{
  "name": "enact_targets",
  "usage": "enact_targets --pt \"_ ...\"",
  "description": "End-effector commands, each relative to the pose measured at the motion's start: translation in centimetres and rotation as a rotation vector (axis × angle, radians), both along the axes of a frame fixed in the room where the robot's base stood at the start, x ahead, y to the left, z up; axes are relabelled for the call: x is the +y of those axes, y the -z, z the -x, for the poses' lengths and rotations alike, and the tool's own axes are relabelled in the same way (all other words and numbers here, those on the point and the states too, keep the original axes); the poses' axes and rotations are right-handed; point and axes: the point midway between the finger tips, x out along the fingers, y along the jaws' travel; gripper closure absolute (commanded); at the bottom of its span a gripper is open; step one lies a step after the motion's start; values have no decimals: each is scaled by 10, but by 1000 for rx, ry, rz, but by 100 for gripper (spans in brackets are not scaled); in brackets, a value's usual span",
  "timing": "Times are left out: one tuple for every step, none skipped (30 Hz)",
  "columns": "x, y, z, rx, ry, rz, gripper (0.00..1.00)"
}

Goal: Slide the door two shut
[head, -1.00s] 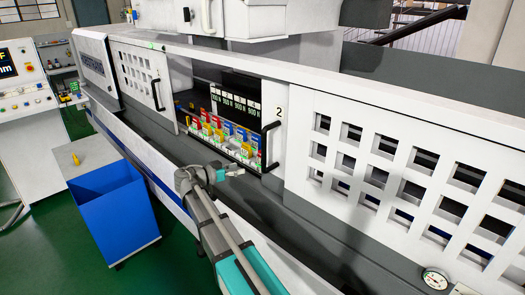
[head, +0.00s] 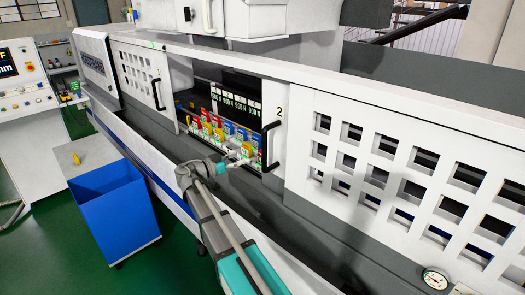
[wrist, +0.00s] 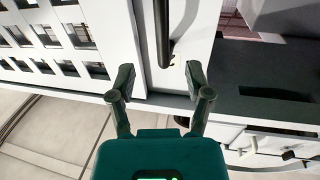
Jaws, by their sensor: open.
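Door two (head: 360,165) is the white sliding panel with square windows and a black "2" on the right of the machine. It stands open, with a gap to its left. Its black vertical handle (head: 270,147) is near the panel's left edge. The handle also shows in the wrist view (wrist: 163,30), ahead of my gripper and lined up between the fingers. My gripper (wrist: 160,76) is open and empty, with its fingers spread. In the head view my gripper (head: 238,163) is in front of the opening, just left of the handle and apart from it.
The other white door (head: 137,72) with its own handle is left of the opening. Several coloured blocks (head: 222,127) sit inside the opening below a number display (head: 237,103). A blue bin (head: 118,210) and a control console (head: 20,110) stand at the left.

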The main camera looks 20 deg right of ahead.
Motion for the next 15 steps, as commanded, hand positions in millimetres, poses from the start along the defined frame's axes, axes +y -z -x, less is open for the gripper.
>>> enact_targets --pt "-6 0 -1 0 2 0 35" --pt "-10 0 -1 0 2 0 35" --pt "-14 0 -2 0 1 0 35" --pt "-18 0 -3 0 1 0 35" --pt "-22 0 -3 0 2 0 35" --pt "-28 0 -4 0 3 0 35" --pt "-33 0 -5 0 3 0 35" --pt "-37 0 -5 0 2 0 35" --pt "-43 0 -6 0 2 0 35" --pt "-47 0 -7 0 3 0 35" --pt "-52 0 -8 0 3 0 35" --pt "-58 0 -9 0 2 0 35" --pt "-62 0 -10 0 2 0 35" --pt "-66 0 -10 0 2 0 35" --pt "-73 0 -11 0 3 0 35"
